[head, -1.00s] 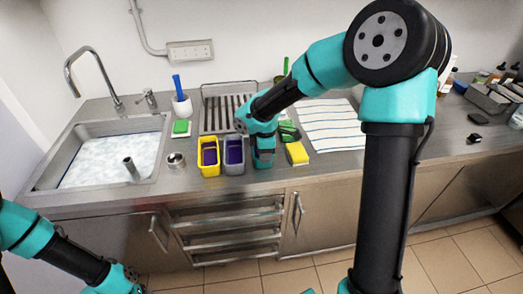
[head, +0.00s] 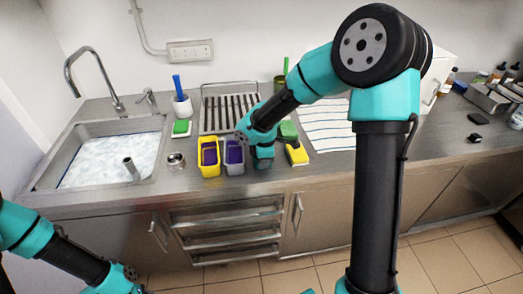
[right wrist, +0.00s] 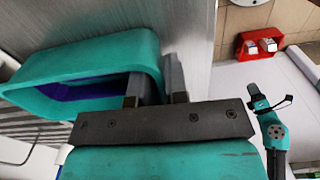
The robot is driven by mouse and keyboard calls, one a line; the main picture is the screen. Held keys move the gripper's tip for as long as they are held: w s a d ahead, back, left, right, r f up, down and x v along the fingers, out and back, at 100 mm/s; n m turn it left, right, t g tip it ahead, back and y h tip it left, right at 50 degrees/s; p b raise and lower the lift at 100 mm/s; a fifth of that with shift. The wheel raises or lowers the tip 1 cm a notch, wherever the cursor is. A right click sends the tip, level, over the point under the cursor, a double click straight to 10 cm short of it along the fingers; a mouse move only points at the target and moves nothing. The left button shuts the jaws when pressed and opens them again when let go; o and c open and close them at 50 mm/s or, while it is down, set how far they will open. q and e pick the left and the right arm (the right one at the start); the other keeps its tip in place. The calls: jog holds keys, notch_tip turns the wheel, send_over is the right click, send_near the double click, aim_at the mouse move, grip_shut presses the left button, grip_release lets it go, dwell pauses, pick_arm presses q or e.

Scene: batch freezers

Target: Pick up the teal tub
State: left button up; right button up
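The teal tub (right wrist: 85,62) shows at the left of the right wrist view, with a dark blue-purple inside. In the head view the tub (head: 262,163) is mostly hidden under my right gripper (head: 264,151), right of the grey tub. In the right wrist view the two fingers of my right gripper (right wrist: 161,88) straddle the tub's near wall, one inside and one outside. Whether they press on the wall is not clear. The tub appears to stand on the counter. My left gripper (head: 132,275) is low at the left, in front of the cabinets, with its fingers unclear.
A yellow tub (head: 209,170) and a grey tub (head: 233,168) stand just left of it. A yellow sponge (head: 297,154) lies to the right. A metal cup (head: 176,161) and the sink (head: 60,180) are further left. A striped cloth (head: 325,125) lies behind right.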

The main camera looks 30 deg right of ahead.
grip_shut()
jog(key=shift+r, duration=0.15)
notch_tip(320, 180, up, 10)
jog(key=shift+f, duration=0.1)
dwell(0.4)
dwell(0.4)
